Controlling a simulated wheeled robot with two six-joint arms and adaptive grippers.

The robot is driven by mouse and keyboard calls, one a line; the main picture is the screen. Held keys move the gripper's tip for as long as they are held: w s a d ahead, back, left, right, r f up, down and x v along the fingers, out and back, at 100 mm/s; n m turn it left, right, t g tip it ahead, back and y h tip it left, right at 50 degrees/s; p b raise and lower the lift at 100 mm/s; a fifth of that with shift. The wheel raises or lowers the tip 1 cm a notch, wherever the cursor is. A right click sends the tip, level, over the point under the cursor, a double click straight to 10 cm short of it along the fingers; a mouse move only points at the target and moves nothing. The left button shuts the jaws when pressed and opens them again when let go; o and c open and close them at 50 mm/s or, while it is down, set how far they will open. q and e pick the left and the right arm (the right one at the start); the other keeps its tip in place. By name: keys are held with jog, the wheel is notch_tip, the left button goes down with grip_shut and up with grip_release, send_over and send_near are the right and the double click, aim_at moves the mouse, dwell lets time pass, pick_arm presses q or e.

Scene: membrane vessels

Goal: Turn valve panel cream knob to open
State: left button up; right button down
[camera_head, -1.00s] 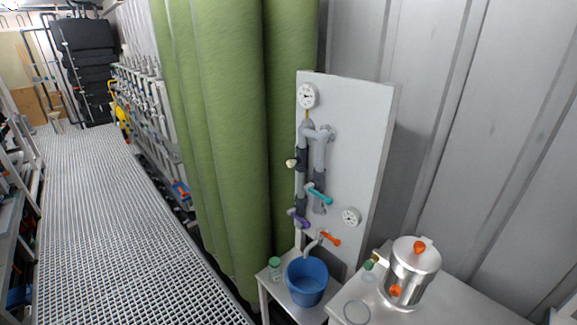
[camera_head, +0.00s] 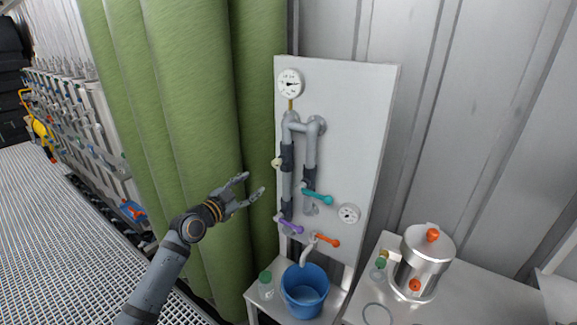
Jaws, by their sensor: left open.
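The white valve panel (camera_head: 355,130) stands upright in front of the corrugated wall. Its small cream knob (camera_head: 277,163) sticks out at the left side of the grey pipe, at a dark valve body (camera_head: 287,157). My left gripper (camera_head: 256,184) is open and empty, to the left of the panel and slightly below the cream knob in the picture. Its fingers point up and right, apart from the knob as far as I can tell. My right gripper is not in view.
The panel also has a teal handle (camera_head: 318,197), a purple handle (camera_head: 291,227), an orange handle (camera_head: 327,240) and two gauges. A blue bucket (camera_head: 305,291) and a green-capped jar (camera_head: 266,285) stand below. A steel vessel (camera_head: 424,262) stands at right. Green curtains hang at left.

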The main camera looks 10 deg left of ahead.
aim_at(274, 165)
pick_arm(q)
jog(key=shift+m+h, duration=0.5)
jog(key=w+d+r, duration=0.1)
jog(key=w, duration=0.1)
jog(key=w+d+r+p, duration=0.1)
jog(key=w+d, duration=0.1)
jog(key=w, duration=0.1)
jog(key=w+d+r+p, duration=0.1)
jog(key=w+d, duration=0.1)
jog(key=w, duration=0.1)
jog(key=shift+w, duration=0.25)
jog(key=shift+w+d+p, duration=0.25)
jog(key=shift+w+p, duration=0.05)
jog(key=shift+w, duration=0.2)
jog(key=shift+f, duration=0.1)
jog(key=c, duration=0.9)
grip_shut()
